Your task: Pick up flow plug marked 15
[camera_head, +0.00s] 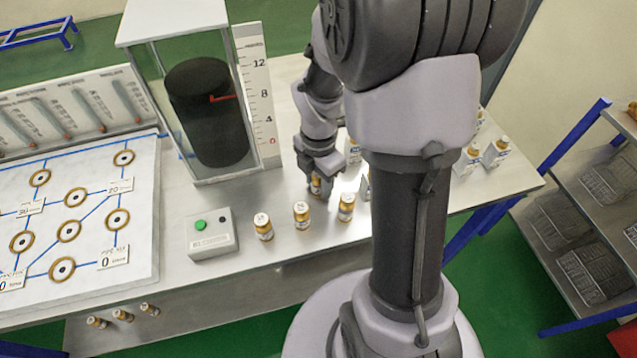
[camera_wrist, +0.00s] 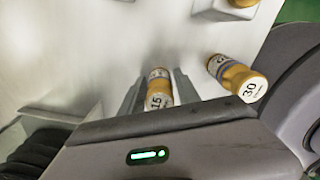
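The flow plug marked 15 (camera_wrist: 158,90) is a small gold and white cylinder. In the wrist view it sits between the two fingers of my gripper (camera_wrist: 158,88), with its "15" end facing the camera. The fingers flank it closely; I cannot tell whether both touch it. In the head view my gripper (camera_head: 318,182) is low over the table, around the gold plug (camera_head: 315,186), which is partly hidden by the fingers. A plug marked 30 (camera_wrist: 238,80) lies just right of my gripper in the wrist view.
Several similar plugs stand nearby, including three in front (camera_head: 263,227) (camera_head: 301,215) (camera_head: 346,207). A control box (camera_head: 211,235) with a green button, a clear tank (camera_head: 207,110) with a scale and a white flow board (camera_head: 80,240) are to the left. A shelf rack (camera_head: 580,220) is at the right.

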